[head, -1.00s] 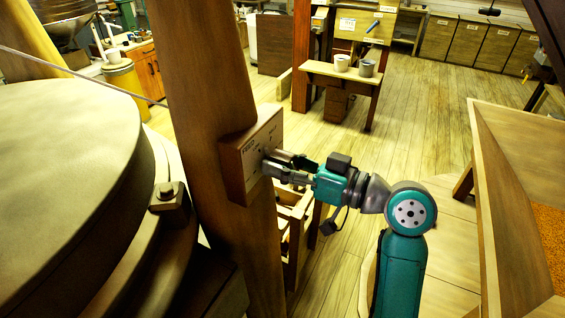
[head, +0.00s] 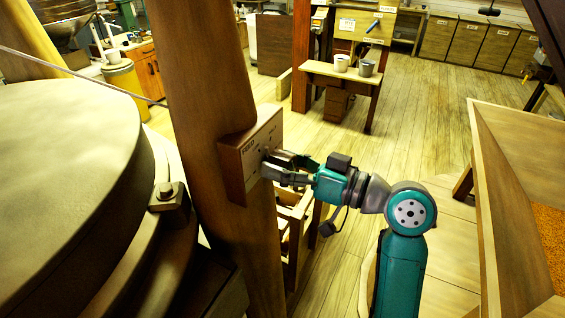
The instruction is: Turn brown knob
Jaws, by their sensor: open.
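A wooden panel box (head: 235,165) marked FEED is fixed to the side of a thick wooden post (head: 205,70). My gripper (head: 267,164) reaches it from the right, with its fingertips at the panel's face. The fingers are apart, one above the other. The brown knob cannot be made out clearly; the fingers cover the spot on the panel where they meet it. I cannot tell whether they touch a knob.
A large round millstone casing (head: 70,170) fills the left. A wooden bin with grain (head: 545,240) stands at the right. A small table with two pots (head: 341,63) is behind. The plank floor (head: 430,120) beyond is clear.

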